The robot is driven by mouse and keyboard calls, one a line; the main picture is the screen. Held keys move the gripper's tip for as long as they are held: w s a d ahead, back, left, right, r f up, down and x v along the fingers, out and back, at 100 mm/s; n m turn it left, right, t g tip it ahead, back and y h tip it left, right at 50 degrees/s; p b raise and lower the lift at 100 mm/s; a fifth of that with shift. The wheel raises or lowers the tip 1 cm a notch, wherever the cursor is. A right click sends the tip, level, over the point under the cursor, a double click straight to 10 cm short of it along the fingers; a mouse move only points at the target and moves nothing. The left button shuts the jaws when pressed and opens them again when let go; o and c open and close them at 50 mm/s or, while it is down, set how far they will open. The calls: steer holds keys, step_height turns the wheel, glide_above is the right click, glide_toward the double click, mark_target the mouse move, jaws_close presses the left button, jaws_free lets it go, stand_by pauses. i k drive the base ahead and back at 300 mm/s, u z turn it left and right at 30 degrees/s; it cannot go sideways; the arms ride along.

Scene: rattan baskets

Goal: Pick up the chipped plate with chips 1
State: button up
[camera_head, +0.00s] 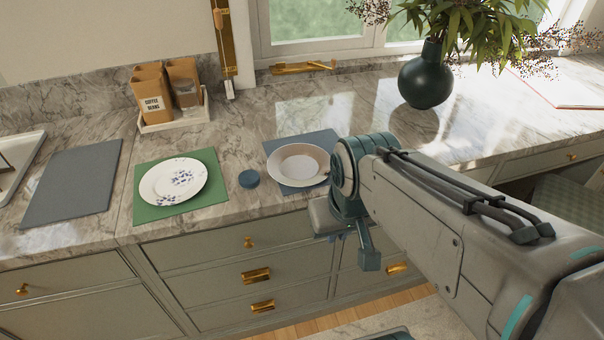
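Two plates lie on the marble counter. A white plate with a blue floral pattern (173,181) lies flat on a green mat (144,206). A paler, plain-looking plate (298,162) lies on a blue-grey mat (284,140), just left of my arm's wrist. I cannot make out chips on either rim at this size, so I cannot tell which is the chipped one. My gripper (352,248) hangs in front of the counter's front edge, below and right of the plain plate and apart from it. One finger shows clearly; the rest is mostly hidden by my wrist.
A grey mat (73,183) lies at left. Canisters on a tray (176,124) stand behind the floral plate. A dark vase with a plant (427,78) stands at back right. Drawers (230,244) front the counter.

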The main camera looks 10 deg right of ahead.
mark_target(296, 164)
steer(key=k, duration=0.3)
steer(key=z, duration=1.1)
steer(key=i, duration=0.95)
steer(key=u, duration=1.8)
